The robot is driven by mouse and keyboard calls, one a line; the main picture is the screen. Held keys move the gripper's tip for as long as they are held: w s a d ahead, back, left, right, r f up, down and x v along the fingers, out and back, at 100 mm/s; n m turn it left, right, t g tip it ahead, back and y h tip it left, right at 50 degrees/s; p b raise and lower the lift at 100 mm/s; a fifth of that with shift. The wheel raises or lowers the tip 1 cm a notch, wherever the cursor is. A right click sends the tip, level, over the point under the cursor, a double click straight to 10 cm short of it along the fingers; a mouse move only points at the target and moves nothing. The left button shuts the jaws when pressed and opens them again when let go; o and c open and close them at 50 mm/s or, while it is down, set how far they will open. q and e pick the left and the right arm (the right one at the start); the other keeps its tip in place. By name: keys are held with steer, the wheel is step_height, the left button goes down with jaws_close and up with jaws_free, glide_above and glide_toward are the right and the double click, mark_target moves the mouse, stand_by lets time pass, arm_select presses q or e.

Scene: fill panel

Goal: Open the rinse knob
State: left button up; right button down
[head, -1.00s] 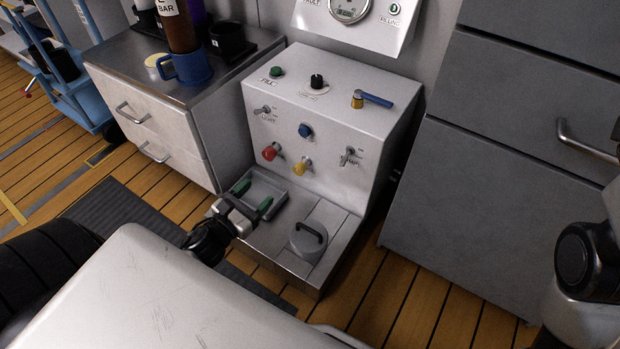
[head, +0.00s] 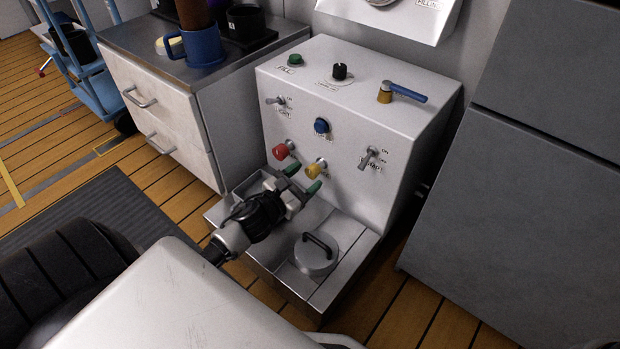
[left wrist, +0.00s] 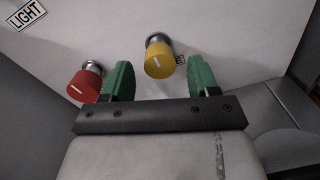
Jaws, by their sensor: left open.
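The panel has a red knob (head: 281,151) and a yellow knob (head: 317,168) low on its front. I cannot read which one is labelled rinse. My left gripper (head: 303,178) is open and empty, its green fingertips just in front of and below the yellow knob. In the left wrist view, the yellow knob (left wrist: 159,60) shows beyond the gap between the fingers (left wrist: 161,80), apart from both. The red knob (left wrist: 86,82) is beside the left finger, partly hidden by it. My right gripper is out of view.
A blue button (head: 321,126), two toggle switches (head: 276,101) (head: 369,157) and a blue lever (head: 405,92) are on the panel. A lidded round pot (head: 315,257) stands on the ledge below. A drawer cabinet (head: 160,100) stands left, a grey cabinet (head: 500,210) right.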

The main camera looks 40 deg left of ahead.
arm_select(q)
steer(key=shift+w+d, duration=0.1)
steer(key=shift+w, duration=0.95)
steer(key=c, duration=0.9)
steer(key=shift+n, duration=0.4)
